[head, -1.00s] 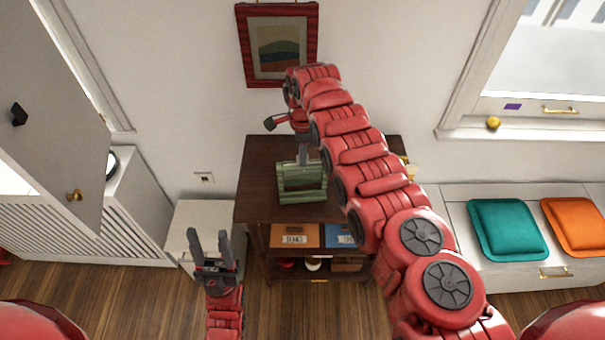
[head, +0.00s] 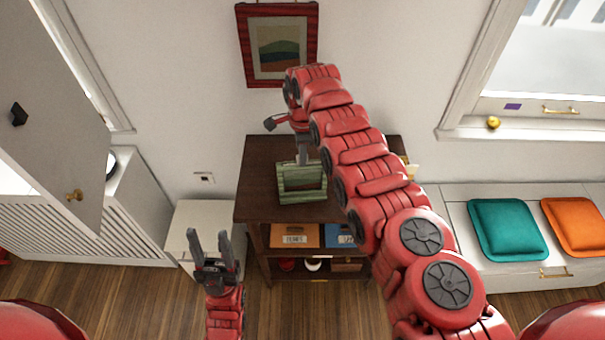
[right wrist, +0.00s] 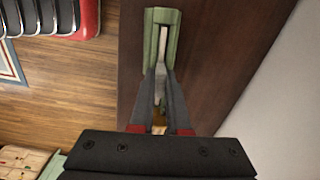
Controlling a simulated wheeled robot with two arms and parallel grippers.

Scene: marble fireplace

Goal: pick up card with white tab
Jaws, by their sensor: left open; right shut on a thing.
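No card with a white tab can be clearly made out. A green frame-like object (head: 302,196) is on the dark wooden shelf unit's top, and its end shows in the right wrist view (right wrist: 152,35). My right gripper (head: 303,162) points down at its upper edge. A small pale thing (head: 412,171) is at the top's right side, partly hidden by my right arm. My left gripper (head: 210,243) is open and empty, low in front of the white cabinet.
The shelf unit (head: 262,165) has an orange bin (head: 294,230) and a blue bin (head: 338,231) below. A white cabinet (head: 205,215) stands left of it. A window bench with teal (head: 507,228) and orange (head: 575,225) cushions is at right. An open door (head: 45,120) stands at left.

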